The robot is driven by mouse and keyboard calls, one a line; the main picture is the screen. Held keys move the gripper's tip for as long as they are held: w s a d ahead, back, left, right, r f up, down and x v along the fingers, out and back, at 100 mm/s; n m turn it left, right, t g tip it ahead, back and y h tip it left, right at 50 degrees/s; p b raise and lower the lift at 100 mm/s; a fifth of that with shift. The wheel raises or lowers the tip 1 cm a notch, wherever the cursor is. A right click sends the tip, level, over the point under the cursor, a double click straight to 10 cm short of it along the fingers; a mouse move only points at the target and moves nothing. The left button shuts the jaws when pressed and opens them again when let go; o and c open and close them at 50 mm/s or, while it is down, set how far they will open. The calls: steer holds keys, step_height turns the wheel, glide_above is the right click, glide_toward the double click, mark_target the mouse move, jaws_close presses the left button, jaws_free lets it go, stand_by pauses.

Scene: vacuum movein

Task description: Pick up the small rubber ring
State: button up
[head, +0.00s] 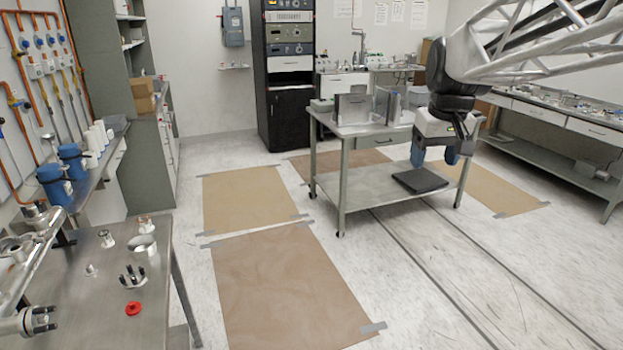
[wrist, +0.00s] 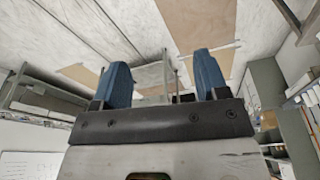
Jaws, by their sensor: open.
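A small red ring (head: 133,308) lies flat on the steel table (head: 95,330) at the lower left of the head view; it is the only thing there that looks like a rubber ring. My gripper (head: 433,157) hangs at the right of the head view, in front of a grey cart, far from the ring. In the wrist view my gripper (wrist: 163,80) shows two blue fingers spread apart with nothing between them. The ring does not show in the wrist view.
Near the ring stand a dark-pronged fitting (head: 132,277), a metal collar (head: 142,245) and small steel parts. A pipe assembly (head: 35,262) lies along the table's left side.

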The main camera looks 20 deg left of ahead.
steer(key=w+a+f+n, duration=0.15)
steer(key=w+a, duration=0.25)
steer(key=a, duration=0.9)
steer(key=w+a+n+g, duration=0.1)
steer(key=w+a+n, duration=0.25)
steer(key=a, duration=0.85)
steer(key=w+a+f+n, duration=0.1)
steer(key=w+a, duration=0.4)
steer(key=a, duration=0.8)
steer(key=s+a+f+n, duration=0.15)
steer(key=a+f, duration=0.25)
steer(key=a, duration=1.1)
steer(key=s+a+f+n+g, duration=0.15)
steer(key=s+a+f, duration=0.4)
steer(key=a, duration=0.75)
steer(key=s+a+f+n+t, duration=0.1)
steer(key=s+a+f+n, duration=0.35)
steer(key=a, duration=0.75)
steer(key=s+a+f+n, duration=0.1)
steer(key=s+a+f, duration=0.6)
steer(key=s+a, duration=0.2)
steer(key=s+a+f+n+g, duration=0.1)
steer(key=s+a+f, duration=0.6)
steer(key=s+a, duration=0.2)
steer(key=shift+a+f+y, duration=0.15)
steer(key=shift+a+y, duration=0.15)
steer(key=shift+a, duration=0.05)
steer(key=shift+n, duration=0.25)
